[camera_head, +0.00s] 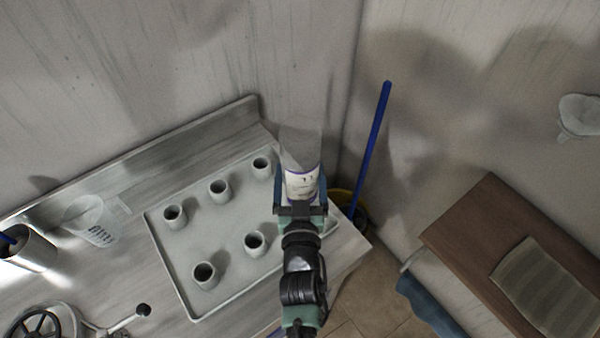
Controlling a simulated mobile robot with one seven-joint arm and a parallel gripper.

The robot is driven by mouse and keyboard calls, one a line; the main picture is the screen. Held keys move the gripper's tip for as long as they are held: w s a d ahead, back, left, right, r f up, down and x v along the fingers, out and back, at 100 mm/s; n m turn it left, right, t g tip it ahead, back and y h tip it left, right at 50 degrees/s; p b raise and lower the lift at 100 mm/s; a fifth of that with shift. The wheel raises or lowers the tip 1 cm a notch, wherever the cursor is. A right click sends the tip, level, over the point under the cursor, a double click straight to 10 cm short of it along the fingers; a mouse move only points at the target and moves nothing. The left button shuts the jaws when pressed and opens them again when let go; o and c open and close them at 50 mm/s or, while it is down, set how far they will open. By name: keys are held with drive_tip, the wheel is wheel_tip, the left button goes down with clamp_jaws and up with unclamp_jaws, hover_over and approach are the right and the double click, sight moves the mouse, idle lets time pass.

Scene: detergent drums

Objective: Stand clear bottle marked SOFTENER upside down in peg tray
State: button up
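My gripper (301,190) is at the middle of the head view, with a blue finger on each side of a clear bottle (301,157). The bottle has a white and purple label (302,184) whose words I cannot read, and its see-through body extends upward in the picture, away from the wrist. I cannot tell which end is its neck. The grey peg tray (226,228) lies on the counter to the left, with several short, hollow-topped round pegs (219,190). The pegs in view are empty. The bottle overlaps the tray's right side in the picture; my arm hides part of that side.
A clear measuring jug (92,220) and a metal pot (28,249) stand on the counter at left, near a handwheel (42,326) and a black-knobbed lever (143,310). A blue pole (373,146) leans at the counter's right. A brown bench (462,232) stands farther right.

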drive_tip(key=o, duration=1)
drive_tip(key=shift+s+d+b, duration=0.1)
drive_tip(key=shift+s+b, duration=0.65)
drive_tip(key=shift+s, duration=5.75)
